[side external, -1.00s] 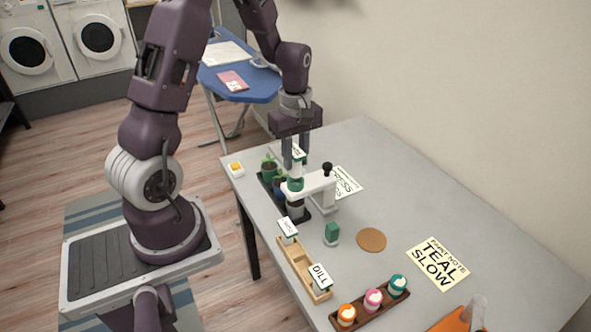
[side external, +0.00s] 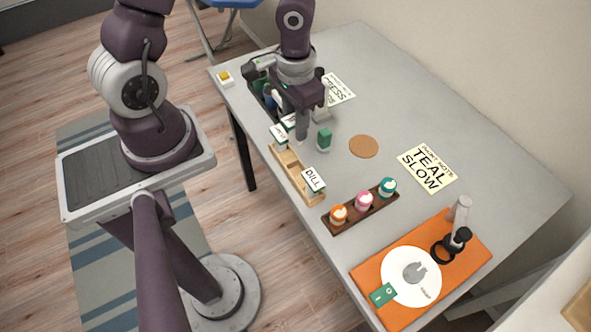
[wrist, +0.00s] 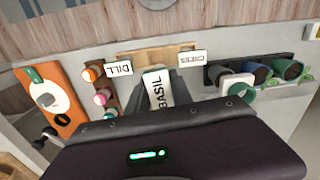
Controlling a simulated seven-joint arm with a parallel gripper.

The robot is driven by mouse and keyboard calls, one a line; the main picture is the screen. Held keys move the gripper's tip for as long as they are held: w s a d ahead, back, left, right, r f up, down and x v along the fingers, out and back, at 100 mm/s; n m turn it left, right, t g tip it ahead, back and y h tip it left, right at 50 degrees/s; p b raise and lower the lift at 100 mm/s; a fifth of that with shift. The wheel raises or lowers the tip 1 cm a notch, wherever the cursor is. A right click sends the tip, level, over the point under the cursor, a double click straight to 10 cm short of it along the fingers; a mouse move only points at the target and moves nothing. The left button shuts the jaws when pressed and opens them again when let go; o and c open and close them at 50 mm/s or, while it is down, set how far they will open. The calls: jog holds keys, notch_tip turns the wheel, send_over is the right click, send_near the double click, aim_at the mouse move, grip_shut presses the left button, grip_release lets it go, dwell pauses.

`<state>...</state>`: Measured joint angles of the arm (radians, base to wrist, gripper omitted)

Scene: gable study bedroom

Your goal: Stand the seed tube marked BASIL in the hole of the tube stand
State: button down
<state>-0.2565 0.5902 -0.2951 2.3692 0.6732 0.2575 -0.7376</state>
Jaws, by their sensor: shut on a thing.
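My gripper (wrist: 158,92) is shut on the BASIL tube (wrist: 155,88), whose white label faces the wrist camera. In the side view, my gripper (side external: 301,132) is near the far end of the light wooden stand (side external: 297,177), and a white label (side external: 289,122) shows beside the fingers. The stand also shows behind the tube in the wrist view (wrist: 150,57). The DILL tube (side external: 314,180) is at its near end, and a tube whose label seems to read CRESS (side external: 279,136) is at its far end. The BASIL tube's lower end and the hole are hidden.
A dark tray (side external: 375,207) of orange, pink and teal pots stands nearby. Plant pots (wrist: 255,72) stand beyond the stand. An orange mat (side external: 470,255) lies at the front.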

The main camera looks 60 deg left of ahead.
notch_tip(320, 180, down, 2)
jog(key=d+m, duration=0.1)
send_over(296, 173)
notch_tip(296, 173, down, 8)
jog(key=shift+f, duration=0.2)
jog(key=c, duration=1.1)
grip_release()
jog(key=shift+f, duration=0.1)
jog(key=shift+c, duration=0.2)
